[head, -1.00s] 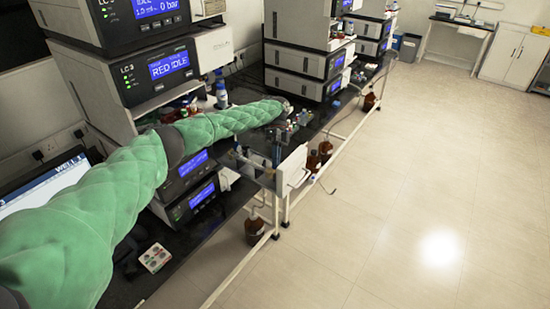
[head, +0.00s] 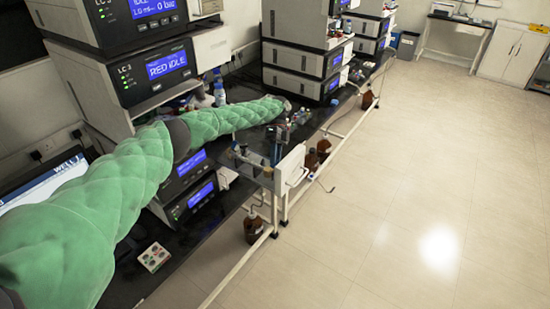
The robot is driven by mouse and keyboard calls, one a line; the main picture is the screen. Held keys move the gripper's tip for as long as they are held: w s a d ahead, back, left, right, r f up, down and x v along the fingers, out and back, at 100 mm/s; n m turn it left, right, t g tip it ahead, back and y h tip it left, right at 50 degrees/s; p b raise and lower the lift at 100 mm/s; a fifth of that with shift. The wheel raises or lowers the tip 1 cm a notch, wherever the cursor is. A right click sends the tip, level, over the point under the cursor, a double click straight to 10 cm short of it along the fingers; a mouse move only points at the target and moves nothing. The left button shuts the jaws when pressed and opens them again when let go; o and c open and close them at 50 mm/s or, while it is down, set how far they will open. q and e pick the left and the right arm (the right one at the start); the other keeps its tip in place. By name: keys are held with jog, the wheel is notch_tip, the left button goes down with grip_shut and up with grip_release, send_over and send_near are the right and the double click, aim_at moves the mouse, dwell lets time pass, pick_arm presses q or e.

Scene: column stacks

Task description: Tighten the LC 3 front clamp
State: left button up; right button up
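The LC 3 stack (head: 112,92) stands at the left, and its blue screen reads RED IDLE. My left arm, in a green quilted sleeve, reaches across in front of it. My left gripper (head: 289,104) is at the far end of this arm, above the black bench beyond the LC 3 stack. I cannot tell which part is the front clamp. My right gripper is not in view.
Another instrument stack (head: 298,60) stands behind the arm's end. A white panel (head: 290,168) sticks out at the bench edge. Brown bottles, one of them at the lower shelf (head: 253,228), are below. The floor at right is clear.

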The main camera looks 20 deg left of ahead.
pick_arm(q)
jog(key=shift+a, duration=0.1)
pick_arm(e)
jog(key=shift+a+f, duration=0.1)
